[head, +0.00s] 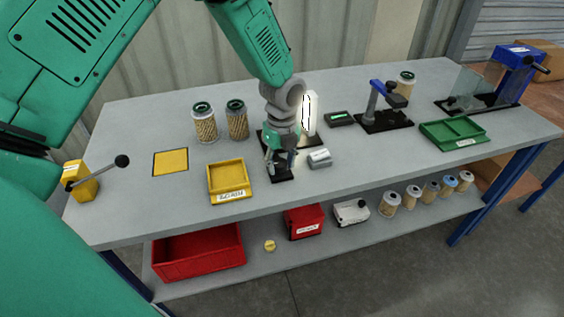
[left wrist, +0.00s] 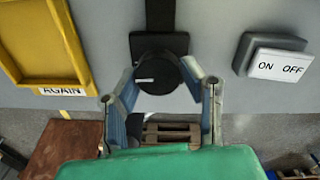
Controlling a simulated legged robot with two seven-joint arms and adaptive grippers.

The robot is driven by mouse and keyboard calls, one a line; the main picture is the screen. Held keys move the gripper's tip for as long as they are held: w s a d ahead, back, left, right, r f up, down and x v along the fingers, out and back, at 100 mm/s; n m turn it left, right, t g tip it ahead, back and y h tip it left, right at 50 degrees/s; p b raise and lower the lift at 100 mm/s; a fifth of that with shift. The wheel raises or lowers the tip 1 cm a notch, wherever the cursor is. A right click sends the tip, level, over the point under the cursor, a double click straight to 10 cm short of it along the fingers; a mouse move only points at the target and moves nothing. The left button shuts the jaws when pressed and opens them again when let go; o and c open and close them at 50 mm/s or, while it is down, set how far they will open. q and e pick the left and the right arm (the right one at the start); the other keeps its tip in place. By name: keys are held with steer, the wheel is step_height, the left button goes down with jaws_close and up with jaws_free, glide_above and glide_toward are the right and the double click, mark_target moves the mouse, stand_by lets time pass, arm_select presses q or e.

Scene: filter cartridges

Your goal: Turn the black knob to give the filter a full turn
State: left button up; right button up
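The black knob (left wrist: 158,73), a round disc with a short white mark pointing left, sits at the end of a black base plate (left wrist: 150,43) in the left wrist view. My left gripper (left wrist: 158,70) has one finger on each side of it, the tips very close to its rim; I cannot tell whether they press on it. In the head view my left gripper (head: 279,165) points down over the black base (head: 283,176) and hides the knob. No filter shows on this stand behind my wrist. Filter cartridges (head: 205,125) stand further left. My right gripper is not in view.
A grey ON/OFF switch (head: 320,158) stands close right of the gripper, and a yellow AGAIN tray (head: 228,197) to its left. A lit white panel (head: 309,112) rises behind. A lever box (head: 82,183) is at far left, a green tray (head: 453,145) at right.

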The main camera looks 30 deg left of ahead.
arm_select(q)
steer(key=c, duration=0.3)
steer(key=shift+w+a, duration=0.1)
